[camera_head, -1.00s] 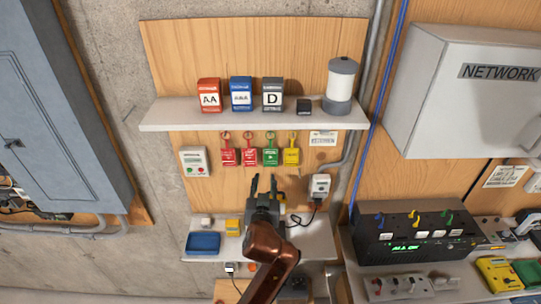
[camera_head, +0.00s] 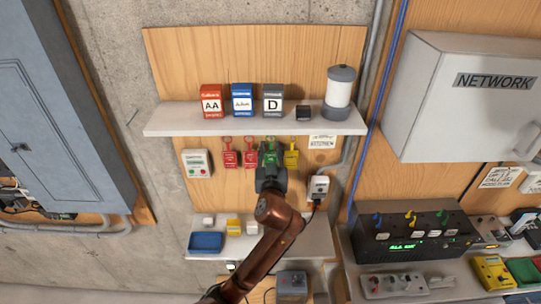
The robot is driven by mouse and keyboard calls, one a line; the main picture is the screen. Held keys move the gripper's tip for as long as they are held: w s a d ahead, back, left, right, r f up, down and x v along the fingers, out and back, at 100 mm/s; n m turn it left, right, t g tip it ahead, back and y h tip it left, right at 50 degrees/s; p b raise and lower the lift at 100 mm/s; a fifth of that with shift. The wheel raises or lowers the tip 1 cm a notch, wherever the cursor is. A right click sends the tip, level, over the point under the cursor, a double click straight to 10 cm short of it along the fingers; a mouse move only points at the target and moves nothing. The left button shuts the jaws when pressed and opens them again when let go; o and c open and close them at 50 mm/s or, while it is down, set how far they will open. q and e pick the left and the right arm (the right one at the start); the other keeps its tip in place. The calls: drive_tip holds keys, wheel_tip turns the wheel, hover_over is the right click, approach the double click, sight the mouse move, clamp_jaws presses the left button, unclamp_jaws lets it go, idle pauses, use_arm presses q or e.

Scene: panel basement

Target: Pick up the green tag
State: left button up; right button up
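The green tag (camera_head: 270,157) hangs under the upper shelf in a row of tags, between a red tag (camera_head: 249,158) and the yellow tag (camera_head: 291,158). Another red tag (camera_head: 230,158) hangs at the left end. My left gripper (camera_head: 268,162) is raised in front of the green tag and covers most of it. Its fingers point up at the tag. Whether they are apart, touching the tag or shut on it is too small and covered to tell. My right gripper does not show.
The upper shelf (camera_head: 170,122) with several battery boxes and a lantern (camera_head: 339,92) juts out above the tags. A white box with buttons (camera_head: 197,163) is left of them, a charger (camera_head: 317,188) right. The lower shelf (camera_head: 316,246) holds a blue tray (camera_head: 206,242).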

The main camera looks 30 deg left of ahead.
use_arm(q)
drive_tip(key=shift+d, duration=0.1)
drive_tip(key=shift+c, duration=1)
clamp_jaws()
drive_tip(key=shift+r, duration=0.1)
